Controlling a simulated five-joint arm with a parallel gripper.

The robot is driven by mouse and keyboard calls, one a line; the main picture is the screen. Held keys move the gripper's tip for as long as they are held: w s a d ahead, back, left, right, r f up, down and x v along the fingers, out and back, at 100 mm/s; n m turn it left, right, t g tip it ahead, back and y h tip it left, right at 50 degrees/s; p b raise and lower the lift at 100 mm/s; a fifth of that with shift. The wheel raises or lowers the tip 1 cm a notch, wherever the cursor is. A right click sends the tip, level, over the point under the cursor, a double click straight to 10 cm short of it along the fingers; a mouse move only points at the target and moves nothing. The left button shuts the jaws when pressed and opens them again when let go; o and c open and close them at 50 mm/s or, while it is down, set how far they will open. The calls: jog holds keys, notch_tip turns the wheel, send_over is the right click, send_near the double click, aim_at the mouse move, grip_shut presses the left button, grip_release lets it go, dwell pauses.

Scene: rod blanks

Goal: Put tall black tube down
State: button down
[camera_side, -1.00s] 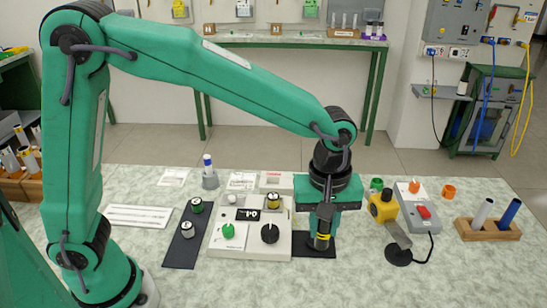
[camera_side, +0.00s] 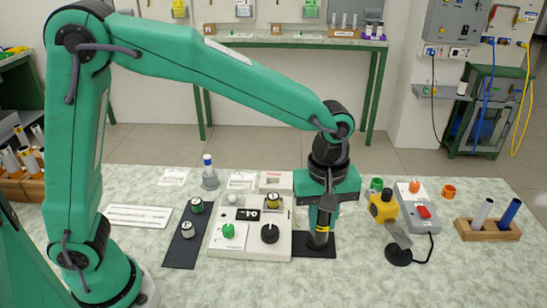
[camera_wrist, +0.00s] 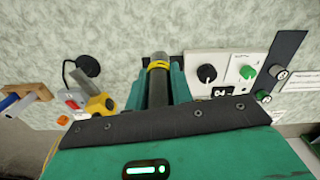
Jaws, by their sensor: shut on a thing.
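The tall black tube (camera_side: 319,239) with a yellow band is upright between the jaws of my gripper (camera_side: 322,207) in the side view. My gripper is shut on it, and its lower part shows below the fingers. It is over a black mat (camera_side: 328,252) at the right edge of the grey panel; I cannot tell whether its foot touches. In the wrist view the tube (camera_wrist: 158,88) lies between the fingers of my gripper (camera_wrist: 160,82), the yellow band near its far end.
The grey panel (camera_side: 222,248) with knobs and a display is just left of the tube. A yellow device (camera_side: 382,207) on a black foot and a grey box with a red switch (camera_side: 423,212) are close right. A wooden rack (camera_side: 488,232) with two tubes stands farther right.

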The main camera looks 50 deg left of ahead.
jog(key=w+a+f+n, duration=0.1)
jog(key=w+a+n, duration=0.4)
jog(key=a, duration=0.4)
jog(key=w+a+n, duration=0.4)
jog(key=a, duration=0.6)
jog(key=shift+w+a+f, duration=0.75)
jog(key=shift+a+f, duration=1)
jog(key=shift+f, duration=0.15)
jog(key=shift+w+a+f, duration=0.75)
jog(key=shift+a+f, duration=1.05)
jog(key=shift+f, duration=0.05)
jog(key=shift+w+a+f, duration=0.75)
jog(key=shift+a+f, duration=1)
jog(key=shift+f, duration=0.15)
jog(key=shift+f, duration=0.15)
jog(key=c, duration=1.2)
grip_release()
jog(key=shift+c, duration=0.2)
